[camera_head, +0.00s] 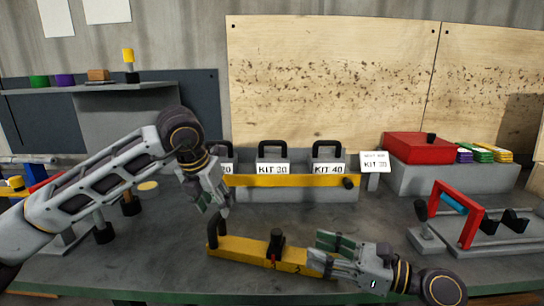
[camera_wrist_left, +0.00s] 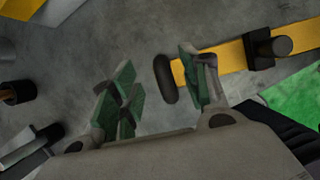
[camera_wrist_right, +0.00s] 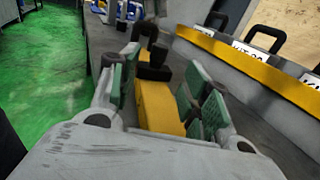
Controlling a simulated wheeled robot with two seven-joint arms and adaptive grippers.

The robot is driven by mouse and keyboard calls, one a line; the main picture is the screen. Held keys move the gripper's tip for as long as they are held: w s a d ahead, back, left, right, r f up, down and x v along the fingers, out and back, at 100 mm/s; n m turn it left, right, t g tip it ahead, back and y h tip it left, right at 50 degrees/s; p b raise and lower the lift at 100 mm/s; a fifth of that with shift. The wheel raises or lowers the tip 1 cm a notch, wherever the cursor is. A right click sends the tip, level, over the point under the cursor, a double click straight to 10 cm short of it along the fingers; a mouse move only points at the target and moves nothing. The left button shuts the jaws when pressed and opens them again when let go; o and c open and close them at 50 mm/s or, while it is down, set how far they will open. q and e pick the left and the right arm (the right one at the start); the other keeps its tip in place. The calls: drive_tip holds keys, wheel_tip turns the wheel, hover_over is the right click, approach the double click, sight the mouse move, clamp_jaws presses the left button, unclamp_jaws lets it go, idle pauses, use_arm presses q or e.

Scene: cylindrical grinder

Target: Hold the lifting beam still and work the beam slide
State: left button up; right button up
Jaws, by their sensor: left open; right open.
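The lifting beam (camera_head: 245,249) is a yellow bar lying across the bench front. A black upright handle (camera_head: 212,232) stands at its left end, and the dark beam slide (camera_head: 277,243) with a knob sits near its middle. My left gripper (camera_head: 219,206) is open and empty above the left-end handle; the left wrist view shows that handle (camera_wrist_left: 165,79) close to one finger. My right gripper (camera_head: 328,251) is open at the beam's right end. In the right wrist view the beam (camera_wrist_right: 158,108) runs between its fingers; contact cannot be told. The slide (camera_wrist_right: 155,68) is just beyond.
Behind the beam stands a long yellow-edged rack (camera_head: 290,181) with several KIT blocks. A red frame (camera_head: 458,205) and black-handled fixtures stand to the right, below a red box (camera_head: 417,147). The grey bench top between beam and rack is clear.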

use_arm(q)
drive_tip(key=shift+v, duration=2.65)
drive_tip(key=shift+r, duration=0.1)
use_arm(e)
drive_tip(key=shift+r, duration=0.15)
use_arm(q)
wheel_tip(320, 180, up, 9)
drive_tip(key=p, duration=0.9)
use_arm(e)
wheel_tip(320, 180, up, 9)
use_arm(q)
drive_tip(key=shift+r+p, duration=0.45)
drive_tip(key=shift+p, duration=0.1)
use_arm(e)
drive_tip(key=shift+r, duration=0.4)
